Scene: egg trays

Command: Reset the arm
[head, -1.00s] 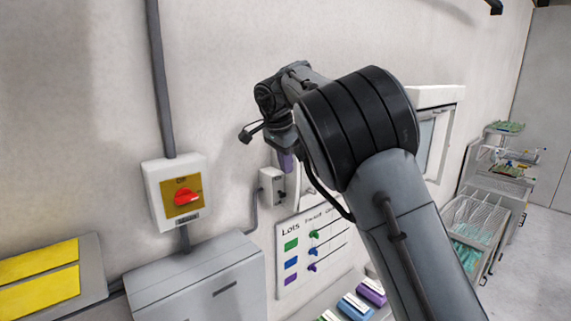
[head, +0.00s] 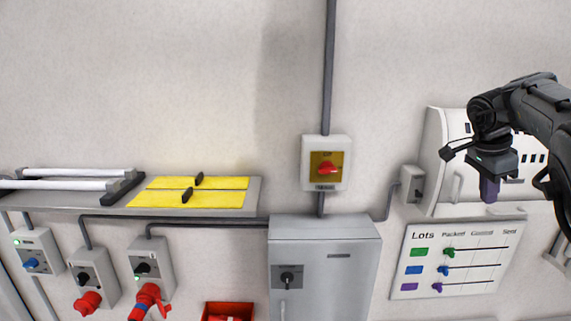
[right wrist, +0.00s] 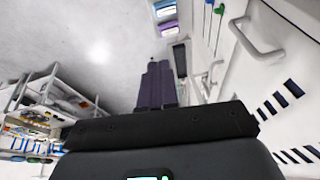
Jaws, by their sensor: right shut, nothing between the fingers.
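My right arm (head: 540,105) comes in from the right edge in the head view. My right gripper (head: 489,188) has purple fingers pointing down, in front of the wall and a white cabinet. It is shut and empty. In the right wrist view the purple fingers (right wrist: 156,84) lie together with nothing between them. My left gripper does not show in either view.
A lots board (head: 458,258) hangs below my right gripper. A grey cabinet (head: 325,265), a red switch box (head: 327,163) and a shelf with yellow panels (head: 190,198) line the wall. Wire shelving (right wrist: 40,110) shows in the right wrist view.

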